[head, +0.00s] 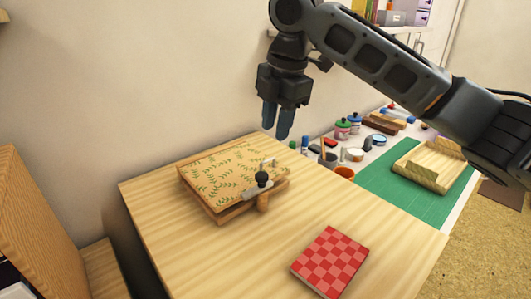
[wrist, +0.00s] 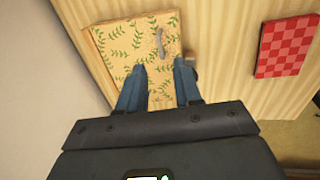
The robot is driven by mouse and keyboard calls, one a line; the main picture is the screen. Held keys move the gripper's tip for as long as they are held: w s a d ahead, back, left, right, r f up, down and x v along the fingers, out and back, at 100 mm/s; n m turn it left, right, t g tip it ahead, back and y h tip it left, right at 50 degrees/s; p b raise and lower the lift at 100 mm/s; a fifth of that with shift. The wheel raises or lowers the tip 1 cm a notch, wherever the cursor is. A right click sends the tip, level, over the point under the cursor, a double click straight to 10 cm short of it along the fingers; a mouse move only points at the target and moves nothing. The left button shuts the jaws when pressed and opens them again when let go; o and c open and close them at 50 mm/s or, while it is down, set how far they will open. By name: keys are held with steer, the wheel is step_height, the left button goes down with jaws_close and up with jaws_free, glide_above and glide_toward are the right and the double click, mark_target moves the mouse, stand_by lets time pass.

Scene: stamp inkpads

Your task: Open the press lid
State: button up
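The press (head: 225,180) lies on the wooden table, with a leaf-patterned lid that is down on its base. A black knob on a metal latch piece (head: 262,180) sits at its front right edge, and a small light handle (head: 268,162) stands near its right edge. In the wrist view the lid (wrist: 125,45) shows below my gripper, with a grey handle (wrist: 160,42) on it. My gripper (head: 277,136) hangs above and behind the press, fingers down, apart and empty. It also shows in the wrist view (wrist: 160,68). Its fingers hide part of the lid.
A red checkered book (head: 330,262) lies on the table, right of the press. Behind are jars (head: 342,128), an orange cup (head: 344,172), a green mat (head: 400,190) and a wooden tray (head: 430,165). A wooden panel (head: 40,235) stands at left.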

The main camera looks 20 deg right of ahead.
mark_target(269, 159)
steer(key=f, duration=0.2)
steer(key=w+f, duration=0.1)
steer(key=f, duration=0.4)
steer(key=shift+w+a+f, duration=0.1)
steer(key=shift+w+a, duration=0.05)
steer(key=shift+a, duration=0.15)
steer(key=shift+c, duration=0.3)
jaws_close()
stand_by(0.8)
